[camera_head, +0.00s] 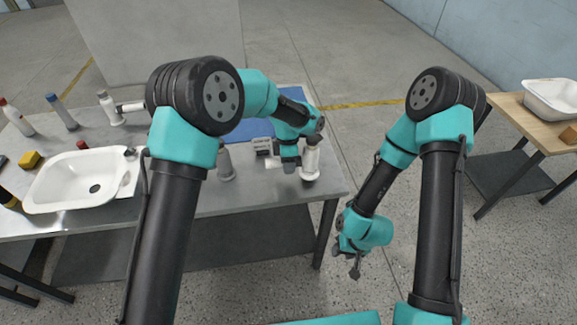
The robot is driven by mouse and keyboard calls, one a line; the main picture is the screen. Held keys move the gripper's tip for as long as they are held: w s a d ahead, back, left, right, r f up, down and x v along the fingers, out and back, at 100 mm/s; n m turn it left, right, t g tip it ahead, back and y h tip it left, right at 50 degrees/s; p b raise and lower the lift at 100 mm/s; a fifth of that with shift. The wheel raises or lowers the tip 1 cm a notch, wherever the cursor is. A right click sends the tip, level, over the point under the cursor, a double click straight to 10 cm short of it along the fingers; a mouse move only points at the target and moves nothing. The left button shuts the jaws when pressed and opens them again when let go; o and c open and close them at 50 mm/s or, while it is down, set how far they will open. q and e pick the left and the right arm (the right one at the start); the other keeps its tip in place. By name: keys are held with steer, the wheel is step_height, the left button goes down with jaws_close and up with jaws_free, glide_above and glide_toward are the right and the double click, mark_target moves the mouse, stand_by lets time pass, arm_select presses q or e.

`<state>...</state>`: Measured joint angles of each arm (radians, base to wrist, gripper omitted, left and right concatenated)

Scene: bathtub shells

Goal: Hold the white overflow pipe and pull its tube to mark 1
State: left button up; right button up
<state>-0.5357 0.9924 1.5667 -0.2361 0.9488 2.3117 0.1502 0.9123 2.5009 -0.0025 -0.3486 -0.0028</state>
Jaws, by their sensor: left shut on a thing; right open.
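A white overflow pipe (311,162) stands upright near the right end of the grey table, with a dark cap on top and a wider foot. My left gripper (292,166) reaches down beside it and is shut on it; its fingers partly hide the contact. The pipe's tube and mark 1 cannot be made out. My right gripper (354,268) is open and empty, hanging low off the table's right end, apart from the pipe. Another white pipe (110,109) with a sideways tube stands at the table's back left.
The grey table (240,197) also bears a white basin (75,195), several bottles, a yellow block (30,160), a small white block (262,146) with dark markings, a grey upright piece (225,164) and a blue mat (290,95). A wooden table (515,110) with another basin (552,98) stands right.

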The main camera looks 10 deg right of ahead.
arm_select(q)
steer(key=shift+w+d+f, duration=0.1)
steer(key=shift+w+f, duration=0.2)
steer(key=shift+w, duration=0.65)
steer(key=shift+w+d+f, duration=0.15)
steer(key=shift+w+f, duration=0.1)
steer(key=shift+w, duration=0.65)
steer(key=shift+w+d+f, duration=0.1)
steer(key=shift+w+f, duration=0.2)
steer(key=shift+w, duration=0.65)
steer(key=shift+f, duration=0.3)
steer(key=o, duration=1.1)
steer(key=shift+c, duration=0.2)
step_height(320, 180, up, 12)
steer(key=w, duration=0.2)
steer(key=shift+w, duration=0.15)
